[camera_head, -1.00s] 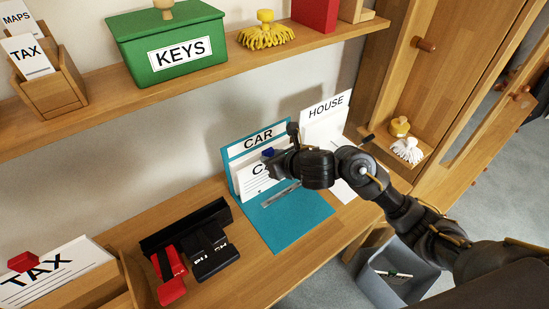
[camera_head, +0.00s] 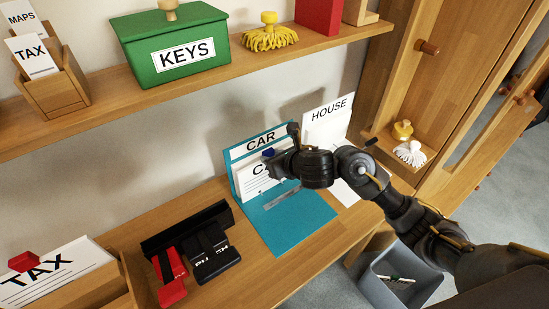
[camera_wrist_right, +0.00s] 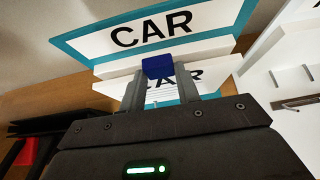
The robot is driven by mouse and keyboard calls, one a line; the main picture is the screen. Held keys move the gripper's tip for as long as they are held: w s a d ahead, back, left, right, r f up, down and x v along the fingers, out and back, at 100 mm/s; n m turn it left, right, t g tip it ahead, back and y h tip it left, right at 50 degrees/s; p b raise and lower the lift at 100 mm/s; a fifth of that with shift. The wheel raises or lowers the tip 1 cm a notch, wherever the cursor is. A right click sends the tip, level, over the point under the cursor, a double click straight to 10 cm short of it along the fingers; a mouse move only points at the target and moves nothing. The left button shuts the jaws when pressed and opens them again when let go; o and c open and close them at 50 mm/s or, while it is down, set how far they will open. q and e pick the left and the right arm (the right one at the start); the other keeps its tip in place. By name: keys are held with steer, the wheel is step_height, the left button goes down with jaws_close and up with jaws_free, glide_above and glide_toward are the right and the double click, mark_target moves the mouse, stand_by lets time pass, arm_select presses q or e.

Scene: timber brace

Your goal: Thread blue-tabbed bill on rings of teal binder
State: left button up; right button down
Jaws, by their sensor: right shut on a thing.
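The teal binder (camera_head: 300,225) lies open on the desk, its upright cover labelled CAR leaning toward the wall. A metal ring strip (camera_head: 281,198) runs along its fold area. The white bill (camera_head: 252,186) with a blue tab stands upright just in front of the cover. My right gripper (camera_head: 270,158) is shut on the bill at its blue tab. In the right wrist view the blue tab (camera_wrist_right: 158,66) sits between the fingers, with the bill (camera_wrist_right: 205,70) close before the binder's CAR cover (camera_wrist_right: 150,32). Whether the bill touches the rings is hidden. My left gripper is not in view.
A white HOUSE binder (camera_head: 326,125) stands at the right. A black and red punch (camera_head: 205,245) and a TAX box (camera_head: 60,280) are at the left. A shelf (camera_head: 200,90) with a green KEYS box (camera_head: 170,45) is above. A grey bin (camera_head: 372,285) stands below.

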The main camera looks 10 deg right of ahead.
steer(key=shift+w+a, duration=0.15)
steer(key=shift+w, duration=0.3)
steer(key=shift+c, duration=2.3)
jaws_free()
step_height(320, 180, up, 8)
steer(key=p, duration=0.7)
